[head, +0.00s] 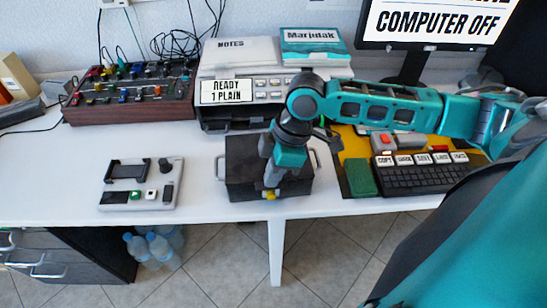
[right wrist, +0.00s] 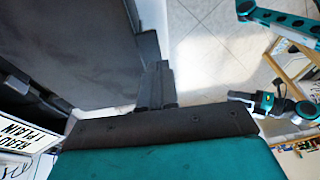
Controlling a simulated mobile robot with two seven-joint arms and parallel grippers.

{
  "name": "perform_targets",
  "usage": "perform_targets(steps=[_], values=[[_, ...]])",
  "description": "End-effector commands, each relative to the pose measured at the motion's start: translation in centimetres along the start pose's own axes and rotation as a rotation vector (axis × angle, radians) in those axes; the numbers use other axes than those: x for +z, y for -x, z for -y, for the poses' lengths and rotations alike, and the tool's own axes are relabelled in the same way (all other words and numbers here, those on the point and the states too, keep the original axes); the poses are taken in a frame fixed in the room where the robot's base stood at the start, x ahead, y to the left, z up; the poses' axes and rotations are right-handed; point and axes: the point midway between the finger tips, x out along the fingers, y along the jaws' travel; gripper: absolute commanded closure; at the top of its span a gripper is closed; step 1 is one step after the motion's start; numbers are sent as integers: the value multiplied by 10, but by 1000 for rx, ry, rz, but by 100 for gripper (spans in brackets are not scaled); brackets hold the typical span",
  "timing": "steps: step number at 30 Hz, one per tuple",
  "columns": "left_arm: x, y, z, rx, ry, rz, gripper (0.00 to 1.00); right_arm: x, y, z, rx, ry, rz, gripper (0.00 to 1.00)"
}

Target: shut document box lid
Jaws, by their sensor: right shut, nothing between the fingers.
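The document box (head: 240,172) is a dark grey box with light side handles, standing at the front middle of the white table. A small yellow piece shows at its front edge. My right gripper (head: 270,185) points down over the front part of the box, its fingers together and empty. In the right wrist view the closed fingers (right wrist: 156,85) are beside a broad dark surface (right wrist: 70,45), which looks like the box. The gripper hides part of the box top, and I cannot tell how far the lid is open. My left gripper does not show in the head view; a teal and black arm part in the right wrist view is unclear.
A printer (head: 215,118) with a "READY 1 PLAIN" label stands behind the box. A grey device (head: 142,183) lies left, a keyboard (head: 425,177) and green block (head: 360,177) right. A control board (head: 130,95) is at back left. Table between device and box is clear.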

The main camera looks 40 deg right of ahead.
Motion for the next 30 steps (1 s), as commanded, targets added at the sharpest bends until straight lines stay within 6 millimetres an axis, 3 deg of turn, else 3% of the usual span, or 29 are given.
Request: perform_targets(steps=[1,8,19,24,30], values=[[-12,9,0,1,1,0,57,-4,12,1,-1,-1,0,100],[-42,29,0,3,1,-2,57,-12,36,4,0,-5,1,100],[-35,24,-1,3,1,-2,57,-9,107,17,5,-3,1,100],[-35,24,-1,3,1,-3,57,-9,122,20,3,-3,1,100],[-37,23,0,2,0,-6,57,-10,126,21,1,-4,0,100]])
